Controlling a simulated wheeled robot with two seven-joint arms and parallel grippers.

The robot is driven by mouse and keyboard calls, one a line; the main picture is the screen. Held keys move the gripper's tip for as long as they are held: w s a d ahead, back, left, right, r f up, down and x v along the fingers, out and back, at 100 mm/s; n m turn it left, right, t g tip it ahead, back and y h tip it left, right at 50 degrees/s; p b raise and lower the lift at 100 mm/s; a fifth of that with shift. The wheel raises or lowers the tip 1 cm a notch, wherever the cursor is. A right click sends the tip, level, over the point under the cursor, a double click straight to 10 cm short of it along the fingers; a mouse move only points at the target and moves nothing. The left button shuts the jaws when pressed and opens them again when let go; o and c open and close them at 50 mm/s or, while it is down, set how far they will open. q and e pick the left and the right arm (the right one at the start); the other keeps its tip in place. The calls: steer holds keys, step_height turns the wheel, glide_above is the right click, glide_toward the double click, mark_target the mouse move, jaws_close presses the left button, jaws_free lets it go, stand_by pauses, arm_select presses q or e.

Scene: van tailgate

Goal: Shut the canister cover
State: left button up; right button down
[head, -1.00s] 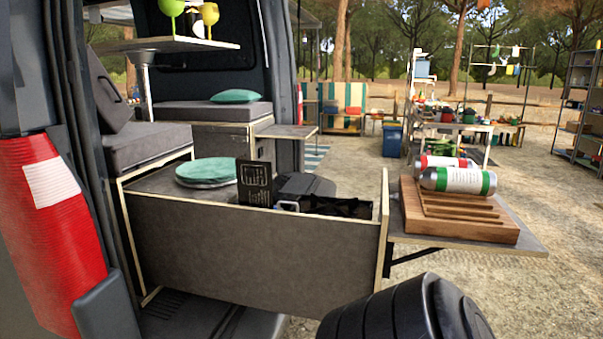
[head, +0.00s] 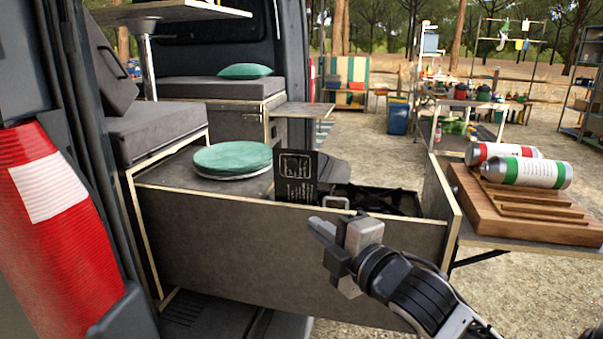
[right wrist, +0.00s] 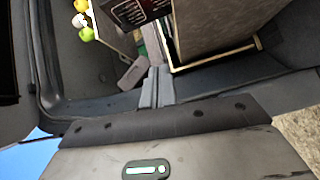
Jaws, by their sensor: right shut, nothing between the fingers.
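A black upright panel with white print (head: 296,177) stands at the open box (head: 290,240) in the van's doorway; it looks like the raised cover, but its hinge is hidden. The panel's printed face also shows at the top of the right wrist view (right wrist: 137,11). Two silver canisters lie on a wooden rack at the right, one with a red band (head: 488,152) and one with a green band (head: 525,171). My right gripper (head: 322,228) is shut and empty, in front of the box's front wall, lower than the panel and apart from it. My left gripper is out of view.
A teal round cushion (head: 232,158) lies on the box's left part. A metal handle (head: 336,202) and dark contents show inside the box. The wooden rack (head: 480,205) rests on a side shelf at the right. The red-and-white van light (head: 60,220) bounds the left.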

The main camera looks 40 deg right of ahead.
step_height(320, 180, up, 4)
steer(key=n+t, duration=0.1)
steer(key=n, duration=0.1)
steer(key=p, duration=0.2)
glide_toward(298, 172)
steer(key=w+a+r, duration=0.3)
steer(key=w+a, duration=0.1)
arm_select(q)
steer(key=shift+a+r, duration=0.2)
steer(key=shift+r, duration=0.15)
arm_select(e)
steer(key=shift+w+d+f, duration=0.1)
steer(key=shift+w+d, duration=0.35)
steer(key=shift+w, duration=0.3)
